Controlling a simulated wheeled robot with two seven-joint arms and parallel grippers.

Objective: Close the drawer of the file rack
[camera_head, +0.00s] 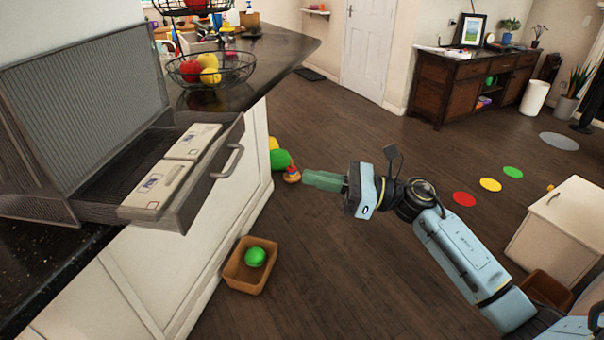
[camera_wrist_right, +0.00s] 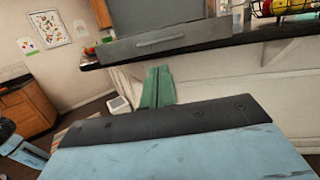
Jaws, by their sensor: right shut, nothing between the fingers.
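The file rack (camera_head: 90,95) is a dark mesh rack on the counter at the left of the head view. Its drawer (camera_head: 205,180) is pulled out past the counter edge, with a grey handle (camera_head: 229,161) on its front and pale files (camera_head: 160,180) inside. The drawer front also shows in the right wrist view (camera_wrist_right: 160,40). My right gripper (camera_head: 308,179) is shut and empty, its green fingers pointing left toward the drawer, apart from the handle and to its right. The fingers show below the drawer front in the wrist view (camera_wrist_right: 158,85). My left gripper is not in view.
A wire fruit basket (camera_head: 225,75) stands on the dark counter (camera_head: 285,50) behind the rack. A brown box (camera_head: 236,275) with a green ball is on the floor below. A white cabinet (camera_head: 560,225) stands at the right. The floor between is mostly clear.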

